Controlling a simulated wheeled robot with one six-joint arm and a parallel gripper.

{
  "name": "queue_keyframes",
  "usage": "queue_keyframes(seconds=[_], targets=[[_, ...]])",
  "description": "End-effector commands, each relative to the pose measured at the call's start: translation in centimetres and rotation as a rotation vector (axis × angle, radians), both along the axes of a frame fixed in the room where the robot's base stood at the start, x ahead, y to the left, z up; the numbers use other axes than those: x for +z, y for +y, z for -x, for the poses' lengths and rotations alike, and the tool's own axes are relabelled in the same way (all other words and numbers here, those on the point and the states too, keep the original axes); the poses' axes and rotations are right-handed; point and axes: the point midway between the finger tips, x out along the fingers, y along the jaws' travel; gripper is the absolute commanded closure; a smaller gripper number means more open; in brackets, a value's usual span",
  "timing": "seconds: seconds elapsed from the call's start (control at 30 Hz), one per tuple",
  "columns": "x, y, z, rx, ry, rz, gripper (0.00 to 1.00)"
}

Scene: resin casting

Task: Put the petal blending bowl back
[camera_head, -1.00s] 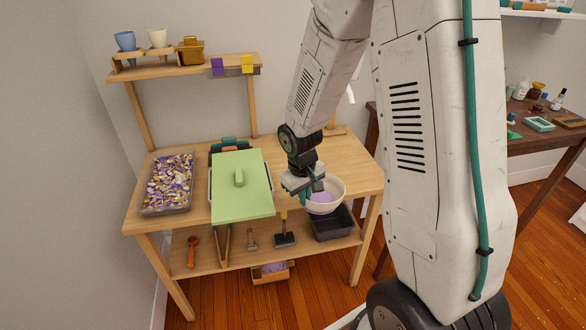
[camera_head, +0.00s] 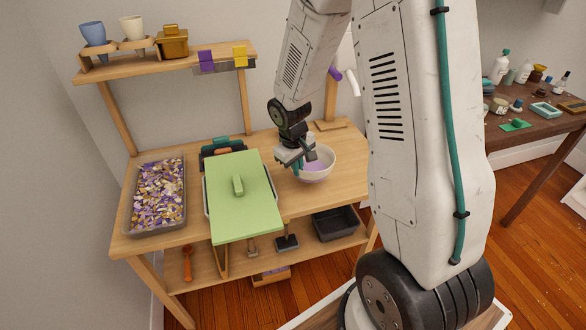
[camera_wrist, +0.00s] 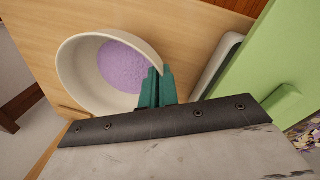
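The petal blending bowl (camera_head: 323,172) is a white round bowl with purple contents. In the head view it is over the right part of the wooden bench top (camera_head: 352,160); I cannot tell whether its base touches the wood. My gripper (camera_head: 298,165) is at its left rim, shut on it. In the wrist view the teal fingertips (camera_wrist: 156,86) close on the rim, one inside and one outside. The bowl (camera_wrist: 72,62) looks slightly tilted there, with purple material (camera_wrist: 122,66) inside.
A green-lidded box (camera_head: 240,205) stands left of the bowl, close to my gripper. A petal-filled tray (camera_head: 158,232) is at far left. A black tub (camera_head: 335,222) sits on the lower shelf. A rail shelf (camera_head: 140,70) holds cups. Bench right of the bowl is free.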

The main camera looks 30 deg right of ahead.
Motion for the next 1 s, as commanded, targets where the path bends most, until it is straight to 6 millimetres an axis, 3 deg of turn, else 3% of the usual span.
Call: queue_keyframes(seconds=[0.17, 0.37, 0.73, 0.83, 1.0], targets=[[-0.3, -0.3, -0.6, 0.002, 0.001, 0.000, 1.00], [-3.5, -0.7, -0.4, -0.004, 0.003, -0.001, 1.00], [-4.0, -0.8, -0.4, -0.008, 0.001, 0.000, 1.00], [-3.9, -0.8, -0.4, -0.008, 0.000, 0.000, 0.76], [-3.9, -0.8, -0.4, -0.008, 0.000, 0.000, 0.76]])
